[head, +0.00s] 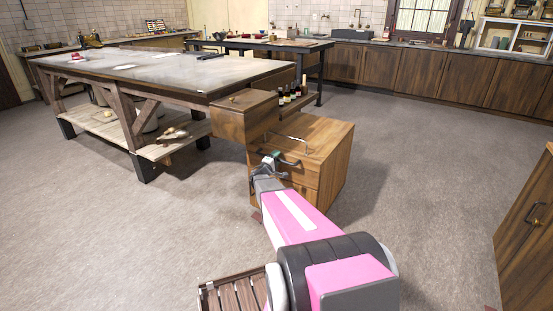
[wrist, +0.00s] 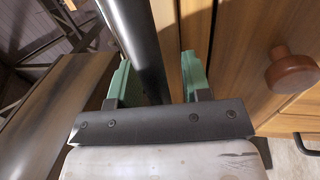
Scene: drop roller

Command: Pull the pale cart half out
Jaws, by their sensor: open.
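The pale cart is most likely the light wooden drawer cabinet (head: 333,165) beside the long table; I cannot tell for certain. It has a metal bar handle (head: 289,139) on top and a dark handle (head: 289,161) on its near face. My gripper (head: 268,160) is at that face, close to the dark handle. In the wrist view my gripper (wrist: 157,85) has its green fingers apart, with a dark bar (wrist: 147,50) running between them. I cannot tell whether either finger touches the bar. A round brown knob (wrist: 292,70) is on the wood at right.
The long table (head: 170,72) stands behind left, with a darker knobbed wooden box (head: 245,118) at its corner. Several bottles (head: 291,93) stand behind the cabinet. A slatted wooden thing (head: 232,292) is near the front. A cabinet (head: 527,225) is at right. Floor (head: 420,180) is clear between.

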